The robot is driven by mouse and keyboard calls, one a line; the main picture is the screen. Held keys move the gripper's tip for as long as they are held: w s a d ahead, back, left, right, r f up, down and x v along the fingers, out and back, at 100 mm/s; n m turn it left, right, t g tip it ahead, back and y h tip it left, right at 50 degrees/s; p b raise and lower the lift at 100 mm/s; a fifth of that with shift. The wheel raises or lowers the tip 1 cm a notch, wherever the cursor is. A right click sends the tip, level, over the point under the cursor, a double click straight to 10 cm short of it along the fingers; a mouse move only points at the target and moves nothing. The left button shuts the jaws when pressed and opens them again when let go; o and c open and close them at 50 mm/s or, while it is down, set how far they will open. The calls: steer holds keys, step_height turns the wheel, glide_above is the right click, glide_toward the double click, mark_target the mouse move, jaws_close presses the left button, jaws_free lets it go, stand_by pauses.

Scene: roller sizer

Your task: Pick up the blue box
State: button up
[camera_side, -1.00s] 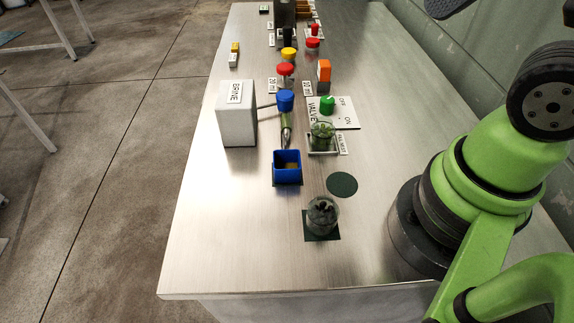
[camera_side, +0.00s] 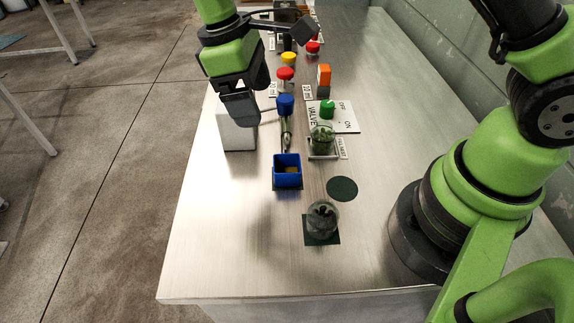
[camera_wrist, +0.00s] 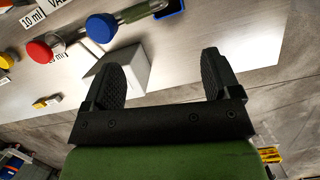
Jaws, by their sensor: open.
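The blue box (camera_side: 287,175) is an open-topped small box with something yellowish inside. It stands on the table near the middle in the side view. Its corner also shows at the top of the wrist view (camera_wrist: 170,10). My gripper (camera_side: 241,115) is in the air above the left edge of the table, up and to the left of the box and apart from it.
A jar of green pieces (camera_side: 322,138) stands right of the box, and a jar with dark contents (camera_side: 322,218) stands in front. A blue-topped piece (camera_side: 286,104) with a tube is behind. Red, yellow and orange items line the back. The front left table is clear.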

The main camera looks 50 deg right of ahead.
steer(key=n+g+h, duration=0.1)
steer(key=n, duration=0.1)
glide_toward(275, 168)
steer(key=x, duration=0.3)
steer(key=shift+s+f, duration=0.2)
steer(key=x, duration=0.5)
steer(key=shift+s+f, duration=0.25)
steer(key=shift+s, duration=0.15)
steer(key=shift+c, duration=0.2)
steer(key=c, duration=1)
steer(key=shift+r, duration=0.15)
